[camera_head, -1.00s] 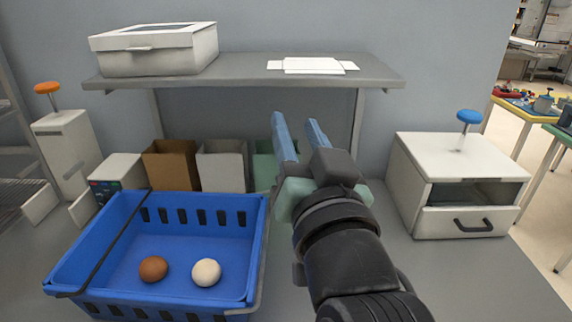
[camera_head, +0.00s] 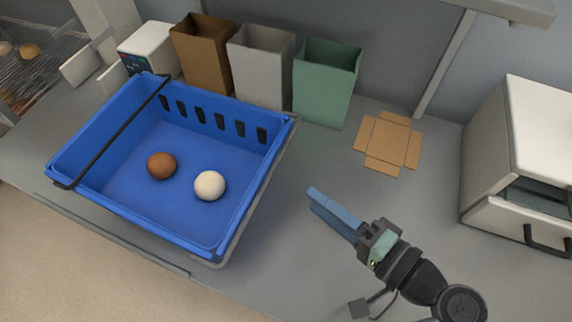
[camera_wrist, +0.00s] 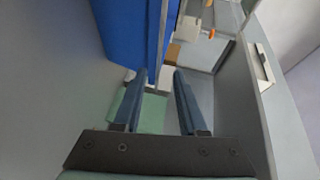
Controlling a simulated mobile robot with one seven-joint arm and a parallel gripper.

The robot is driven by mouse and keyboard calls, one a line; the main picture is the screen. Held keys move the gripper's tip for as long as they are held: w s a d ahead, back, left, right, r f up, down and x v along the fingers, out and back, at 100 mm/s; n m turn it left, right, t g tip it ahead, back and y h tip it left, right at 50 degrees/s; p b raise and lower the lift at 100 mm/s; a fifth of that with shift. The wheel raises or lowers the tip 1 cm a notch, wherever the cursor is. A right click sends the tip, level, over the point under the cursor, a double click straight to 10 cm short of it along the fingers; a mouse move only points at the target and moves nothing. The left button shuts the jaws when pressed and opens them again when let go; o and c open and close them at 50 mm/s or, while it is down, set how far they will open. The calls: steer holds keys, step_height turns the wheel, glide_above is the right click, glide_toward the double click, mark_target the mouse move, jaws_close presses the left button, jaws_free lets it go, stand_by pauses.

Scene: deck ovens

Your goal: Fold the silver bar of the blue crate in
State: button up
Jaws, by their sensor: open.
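The blue crate (camera_head: 118,205) stands on the left of the counter, and its blue wall shows in the wrist view (camera_wrist: 128,35). Its silver bar (camera_head: 262,191) runs along the outside of the right rim, folded outward. A black bar (camera_head: 118,131) lies across the crate's left part. A brown ball (camera_head: 161,166) and a cream ball (camera_head: 210,185) lie inside. My gripper (camera_head: 313,195) is to the right of the crate, fingers pointing towards it, apart from the bar. In the wrist view my gripper (camera_wrist: 160,74) is open, with nothing held between its fingers.
Brown (camera_head: 202,55), grey (camera_head: 261,68) and green (camera_head: 325,85) bins stand behind the crate. A flat cardboard piece (camera_head: 388,142) lies behind my gripper. A white cabinet (camera_head: 520,140) stands at the right. The counter between crate and cabinet is mostly clear.

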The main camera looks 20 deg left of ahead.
steer(key=p+x, duration=0.1)
steer(key=x, duration=0.9)
steer(key=shift+w+d, duration=0.1)
steer(key=shift+c, duration=0.2)
jaws_close()
